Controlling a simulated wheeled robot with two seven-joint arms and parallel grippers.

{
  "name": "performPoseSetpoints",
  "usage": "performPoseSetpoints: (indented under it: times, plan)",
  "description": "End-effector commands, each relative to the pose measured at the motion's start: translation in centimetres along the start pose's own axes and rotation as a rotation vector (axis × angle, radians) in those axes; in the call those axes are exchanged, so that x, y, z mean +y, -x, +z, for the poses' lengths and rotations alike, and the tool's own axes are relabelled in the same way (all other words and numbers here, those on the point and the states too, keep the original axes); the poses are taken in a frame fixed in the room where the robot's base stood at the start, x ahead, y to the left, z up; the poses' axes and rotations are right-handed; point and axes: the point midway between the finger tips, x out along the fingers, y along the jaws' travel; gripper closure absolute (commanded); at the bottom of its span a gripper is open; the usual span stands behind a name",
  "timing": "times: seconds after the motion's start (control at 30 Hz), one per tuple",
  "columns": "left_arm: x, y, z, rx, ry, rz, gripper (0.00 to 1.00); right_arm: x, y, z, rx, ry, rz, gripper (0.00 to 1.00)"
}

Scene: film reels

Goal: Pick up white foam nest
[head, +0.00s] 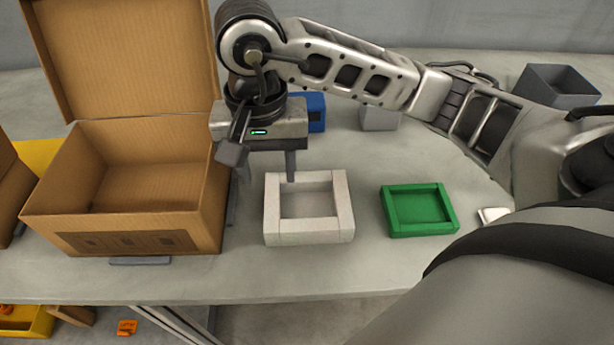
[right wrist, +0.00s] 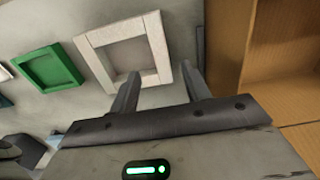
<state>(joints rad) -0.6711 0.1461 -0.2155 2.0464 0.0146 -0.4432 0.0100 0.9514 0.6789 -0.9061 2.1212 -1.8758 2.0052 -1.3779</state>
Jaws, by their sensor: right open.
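The white foam nest (head: 309,239) is a square frame with a recessed middle, lying flat on the grey table right of the cardboard box. It also shows in the right wrist view (right wrist: 150,32). My right gripper (head: 268,174) is open and empty, above the table at the nest's far left corner. In the right wrist view its two fingers (right wrist: 160,86) point toward the nest's near edge, and one finger overlaps the nest's corner in the picture. I cannot tell whether they touch. My left gripper is not in view.
An open, empty cardboard box (head: 140,225) stands close on the left. A green square tray (head: 420,228) lies right of the nest, with a small white item (head: 493,215) beyond it. A blue object (head: 316,112), a light grey block (head: 379,118) and a grey bin (head: 556,88) stand behind.

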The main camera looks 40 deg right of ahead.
Motion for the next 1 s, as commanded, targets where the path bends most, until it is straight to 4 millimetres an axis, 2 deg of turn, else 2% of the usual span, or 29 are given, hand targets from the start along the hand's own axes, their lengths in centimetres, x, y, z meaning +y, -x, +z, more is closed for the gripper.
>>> performPoseSetpoints:
  times: [0.27,0.4,0.53,0.83,1.0]
  plan:
    - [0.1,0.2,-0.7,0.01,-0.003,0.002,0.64,0.0,-2.1,0.1,-0.003,-0.002,0.002,0.53]
    - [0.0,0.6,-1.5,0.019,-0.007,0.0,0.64,0.0,-4.2,0.3,-0.006,-0.001,0.003,0.53]
    - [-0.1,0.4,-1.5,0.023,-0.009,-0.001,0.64,0.0,-5.9,0.2,-0.003,-0.001,0.0,0.53]
    - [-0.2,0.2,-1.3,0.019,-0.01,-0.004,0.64,0.0,-6.5,0.2,0.001,0.001,-0.001,0.53]
    - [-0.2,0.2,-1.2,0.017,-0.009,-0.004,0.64,0.0,-6.5,0.2,0.0,0.001,-0.001,1.0]
